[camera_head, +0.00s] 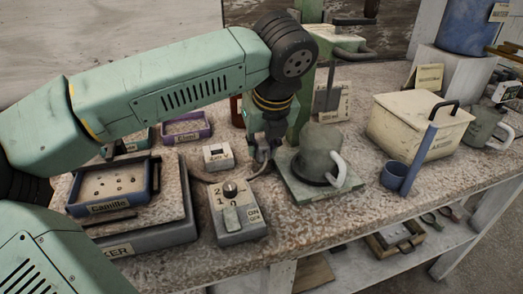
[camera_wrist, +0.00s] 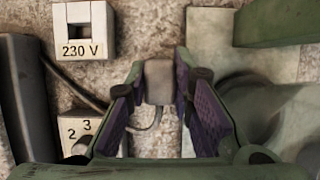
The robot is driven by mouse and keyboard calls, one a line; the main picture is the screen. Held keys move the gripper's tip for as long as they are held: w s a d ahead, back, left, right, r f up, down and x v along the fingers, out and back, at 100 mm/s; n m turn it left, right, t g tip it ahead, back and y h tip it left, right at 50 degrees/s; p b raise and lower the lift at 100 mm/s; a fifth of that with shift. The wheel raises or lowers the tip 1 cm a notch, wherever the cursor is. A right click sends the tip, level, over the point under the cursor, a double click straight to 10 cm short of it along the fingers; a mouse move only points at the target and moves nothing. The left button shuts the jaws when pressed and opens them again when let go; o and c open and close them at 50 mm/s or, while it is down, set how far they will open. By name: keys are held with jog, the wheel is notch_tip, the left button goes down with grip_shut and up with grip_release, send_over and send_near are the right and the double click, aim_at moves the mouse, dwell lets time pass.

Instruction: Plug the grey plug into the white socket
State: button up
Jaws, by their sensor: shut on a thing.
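The grey plug (camera_wrist: 158,82) sits between the purple-padded fingers of my gripper (camera_wrist: 158,98) in the wrist view. My gripper is shut on it, and a dark cable trails from it. The white socket (camera_wrist: 85,28), labelled 230 V, lies apart from the plug at the upper left of the wrist view. In the head view the socket (camera_head: 217,156) stands on the worktop to the left of my gripper (camera_head: 263,158). The plug is small and partly hidden by the fingers in the head view.
A grey box with a dial (camera_head: 239,215) stands in front of the socket. A grey mug-like pot (camera_head: 323,150) on a green base (camera_head: 300,190) is close on the right of my gripper. A blue-rimmed tray (camera_head: 154,182) is on the left.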

aim_at(261, 142)
grip_shut()
notch_tip(261, 142, up, 9)
jog(key=shift+a+r+b, duration=0.1)
jog(key=shift+b, duration=0.2)
jog(key=shift+w+a+r+m, duration=0.1)
jog(key=shift+a+r+m, duration=0.05)
jog(key=shift+r+m, duration=0.2)
jog(key=w+a+f+m+g+h+p, duration=0.2)
jog(key=a+m+h+p, duration=0.3)
jog(key=m, duration=1.2)
jog(key=a+p, duration=0.4)
jog(key=p, duration=0.1)
jog(key=shift+g+h, duration=0.4)
jog(key=shift+a+b, duration=0.1)
jog(key=shift+b, duration=0.2)
